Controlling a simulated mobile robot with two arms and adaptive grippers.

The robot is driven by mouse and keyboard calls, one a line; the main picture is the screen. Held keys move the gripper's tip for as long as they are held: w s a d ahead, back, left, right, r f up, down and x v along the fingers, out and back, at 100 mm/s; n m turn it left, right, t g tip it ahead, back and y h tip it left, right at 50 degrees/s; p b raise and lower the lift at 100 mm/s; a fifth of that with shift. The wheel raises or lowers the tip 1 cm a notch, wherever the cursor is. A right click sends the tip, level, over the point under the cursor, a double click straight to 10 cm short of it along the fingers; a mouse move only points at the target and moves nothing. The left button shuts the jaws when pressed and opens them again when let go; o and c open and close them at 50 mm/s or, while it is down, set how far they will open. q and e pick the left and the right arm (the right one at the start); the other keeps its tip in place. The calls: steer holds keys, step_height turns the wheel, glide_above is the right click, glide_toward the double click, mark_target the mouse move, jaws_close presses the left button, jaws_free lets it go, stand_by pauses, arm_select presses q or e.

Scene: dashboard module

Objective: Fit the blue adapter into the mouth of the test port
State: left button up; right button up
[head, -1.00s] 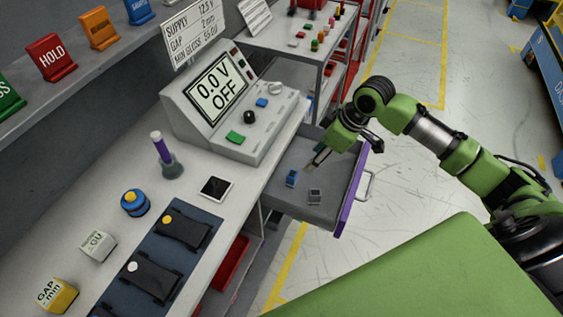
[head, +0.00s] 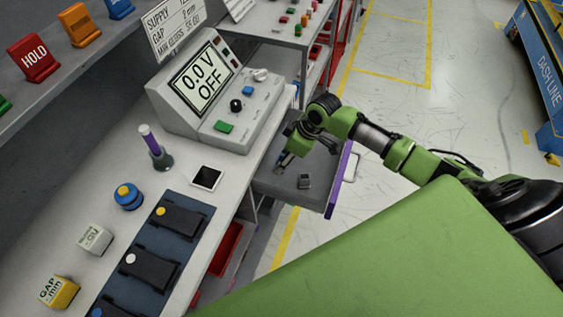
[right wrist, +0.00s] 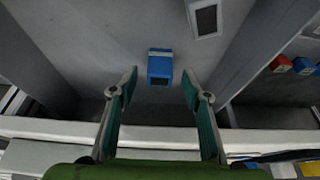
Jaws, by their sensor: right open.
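The blue adapter (right wrist: 160,67) lies on the floor of the open drawer in the right wrist view, between and just beyond my right fingertips (right wrist: 158,85). My right gripper is open and empty, with a finger on either side of the adapter's line and no contact visible. In the head view my right gripper (head: 285,160) is low over the drawer, and the adapter is hidden behind it. I cannot pick out the test port with certainty. My left gripper is not in view.
The test console (head: 215,95) reads 0.0 V OFF. A bottle (head: 155,147) and dark tablet (head: 206,178) stand on the bench.

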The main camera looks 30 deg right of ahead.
steer(key=shift+x, duration=1.1)
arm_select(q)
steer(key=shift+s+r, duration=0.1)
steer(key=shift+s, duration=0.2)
arm_select(e)
steer(key=c, duration=1.2)
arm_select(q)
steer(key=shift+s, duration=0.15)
arm_select(e)
steer(key=shift+r, duration=0.15)
steer(key=shift+w+d+r+b, duration=0.1)
steer(key=shift+r+b, duration=0.25)
steer(key=shift+r, duration=0.3)
arm_select(q)
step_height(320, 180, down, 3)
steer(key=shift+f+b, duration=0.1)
steer(key=shift+b, duration=1.05)
arm_select(e)
steer(key=s+a+r, duration=0.1)
steer(key=s+r, duration=0.2)
steer(key=s, duration=0.1)
steer(key=s+a+r, duration=0.1)
steer(key=s+r, duration=0.3)
steer(key=s, duration=0.1)
steer(key=s+a+r, duration=0.1)
steer(key=s+r, duration=0.3)
steer(key=shift+s+a+r, duration=0.1)
steer(key=shift+s+r, duration=0.1)
steer(key=shift+s, duration=0.2)
